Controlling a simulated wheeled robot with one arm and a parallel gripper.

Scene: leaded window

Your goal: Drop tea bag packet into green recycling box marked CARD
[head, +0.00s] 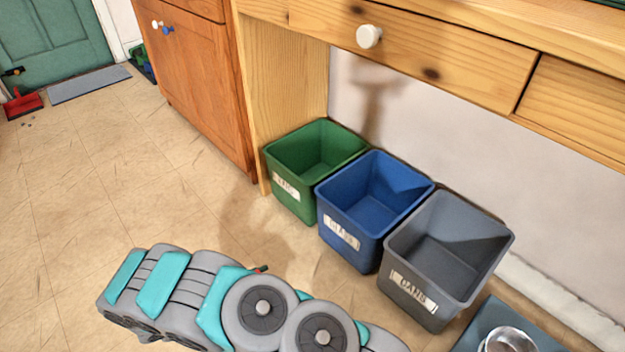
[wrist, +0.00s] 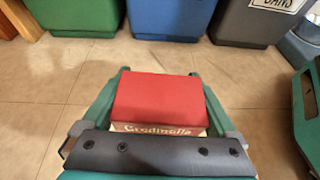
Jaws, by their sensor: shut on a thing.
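My gripper (wrist: 158,73) is shut on a red tea bag packet (wrist: 158,98), with one green finger along each side of it. Pale lettering shows on the packet's near edge. The green box (head: 291,186) stands on the floor at the left of a row of three; its label is too small to read surely. Its lower front also shows at the top left of the wrist view (wrist: 72,14), beyond the packet and apart from it. In the head view my arm covers most of the gripper; only a small red and green bit shows past it.
A blue box (head: 345,243) and a grey box (head: 421,284) marked CANS stand right of the green one, all open and empty-looking. A wooden drawer unit (head: 440,50) overhangs them. A metal bowl (head: 509,340) is at the lower right.

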